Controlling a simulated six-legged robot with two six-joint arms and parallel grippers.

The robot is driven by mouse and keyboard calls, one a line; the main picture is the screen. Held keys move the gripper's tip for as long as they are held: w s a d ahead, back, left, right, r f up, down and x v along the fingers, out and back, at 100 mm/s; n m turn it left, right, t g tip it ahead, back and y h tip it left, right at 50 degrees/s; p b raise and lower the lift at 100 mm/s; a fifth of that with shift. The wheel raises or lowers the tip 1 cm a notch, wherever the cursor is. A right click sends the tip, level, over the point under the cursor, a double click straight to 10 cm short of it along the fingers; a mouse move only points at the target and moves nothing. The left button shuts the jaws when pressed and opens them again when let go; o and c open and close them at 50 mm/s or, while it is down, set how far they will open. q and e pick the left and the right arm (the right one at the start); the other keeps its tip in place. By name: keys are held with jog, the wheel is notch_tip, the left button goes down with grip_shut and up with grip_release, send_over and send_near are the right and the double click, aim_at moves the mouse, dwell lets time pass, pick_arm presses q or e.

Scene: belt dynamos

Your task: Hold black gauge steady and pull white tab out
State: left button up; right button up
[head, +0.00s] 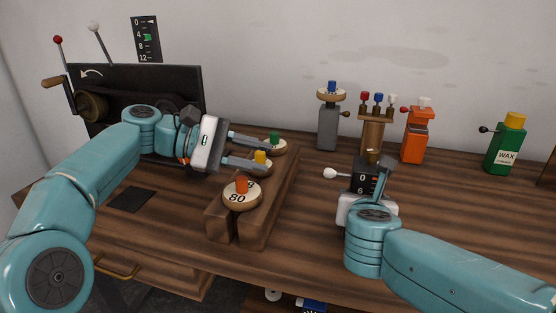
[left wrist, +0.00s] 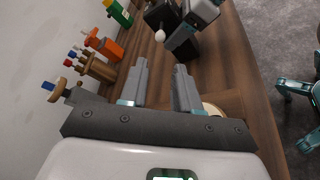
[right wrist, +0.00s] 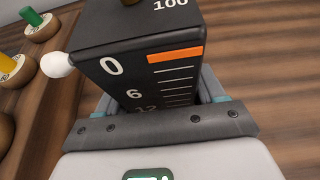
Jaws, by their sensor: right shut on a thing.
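The black gauge (head: 361,176) stands upright on the bench right of the wooden block; its face with white numbers and an orange bar fills much of the right wrist view (right wrist: 150,60). The white tab (head: 330,173), a round knob, sticks out from the gauge's left side; it also shows in the left wrist view (left wrist: 160,36). My right gripper (head: 374,184) is shut on the gauge, a finger at each side. My left gripper (head: 268,157) is open and empty above the wooden block, left of the tab and apart from it. Its fingers point toward the gauge.
The wooden block (head: 276,205) carries several discs with coloured pegs, close beneath my left gripper. A grey bottle (head: 328,128), a wooden peg stand (head: 373,133), an orange bottle (head: 414,140) and a green wax bottle (head: 506,148) stand behind. Bare bench lies between block and gauge.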

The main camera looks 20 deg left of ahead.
jog(key=shift+a+f, duration=0.1)
jog(key=shift+f, duration=0.05)
jog(key=o, duration=1.6)
jog(key=shift+c, duration=0.2)
jog(key=shift+s, duration=0.1)
